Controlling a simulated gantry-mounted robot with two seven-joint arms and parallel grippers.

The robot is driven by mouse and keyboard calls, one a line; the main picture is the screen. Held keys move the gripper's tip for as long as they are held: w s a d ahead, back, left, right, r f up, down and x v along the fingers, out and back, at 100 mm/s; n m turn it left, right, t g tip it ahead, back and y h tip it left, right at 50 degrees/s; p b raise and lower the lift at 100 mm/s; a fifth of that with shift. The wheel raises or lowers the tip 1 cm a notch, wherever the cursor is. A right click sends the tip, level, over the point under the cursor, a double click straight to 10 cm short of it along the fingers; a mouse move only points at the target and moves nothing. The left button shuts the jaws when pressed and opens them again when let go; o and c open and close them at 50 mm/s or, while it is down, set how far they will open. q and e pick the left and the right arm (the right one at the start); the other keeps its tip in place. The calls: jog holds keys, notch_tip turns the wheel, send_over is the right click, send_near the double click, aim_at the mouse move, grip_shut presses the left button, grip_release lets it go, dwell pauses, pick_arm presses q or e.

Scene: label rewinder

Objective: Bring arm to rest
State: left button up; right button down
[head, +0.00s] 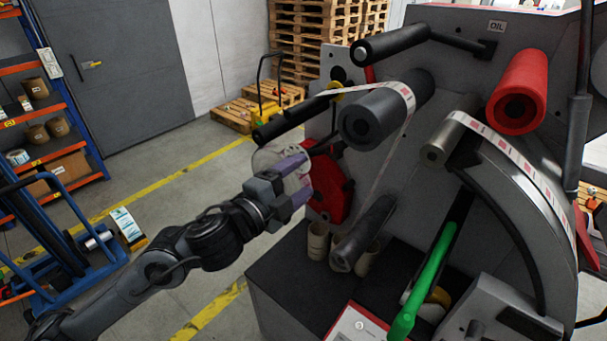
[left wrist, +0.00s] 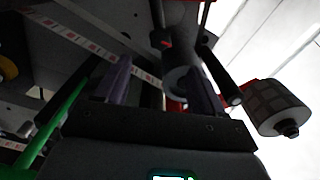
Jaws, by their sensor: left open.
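My left arm reaches in from the left in the head view. My left gripper (head: 304,180) is open in front of the rewinder's red disc (head: 332,188), with its purple-grey fingers apart. A pale round part (head: 268,156) shows just behind the upper finger; I cannot tell whether they touch. In the left wrist view the two fingers (left wrist: 165,75) stand apart, and I see nothing gripped between them. The label rewinder (head: 460,80) fills the right side of the head view. My right gripper is not in view.
A green lever (head: 425,285) stands lower right. Small cardboard cores (head: 318,240) stand on the dark ledge (head: 290,290). A blue trolley (head: 60,240) is at left. Floor between is open.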

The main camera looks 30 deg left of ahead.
pick_arm(q)
jog(key=s+d+f+n+g, duration=0.25)
jog(key=s+f, duration=0.25)
jog(key=f, duration=0.6)
jog(key=s+d+f+n+g+y, duration=0.1)
jog(key=s+f+n+g, duration=0.15)
jog(key=s+f, duration=0.55)
jog(key=s+d+f+n+g, duration=0.2)
jog(key=s+f+n, duration=0.15)
jog(key=f, duration=0.95)
jog(key=s+a+f+n+g+y, duration=0.1)
jog(key=s+a+f+n+g, duration=0.2)
jog(key=s, duration=0.4)
jog(key=s+a+f+n+g+y, duration=0.1)
jog(key=s+f+n+g+y, duration=0.1)
jog(key=s+f+n+g, duration=0.3)
notch_tip(320, 180, up, 16)
jog(key=s+t+p, duration=0.1)
jog(key=p, duration=1.3)
jog(key=shift+r+m, duration=0.15)
jog(key=shift+m, duration=0.3)
jog(key=shift+s, duration=0.1)
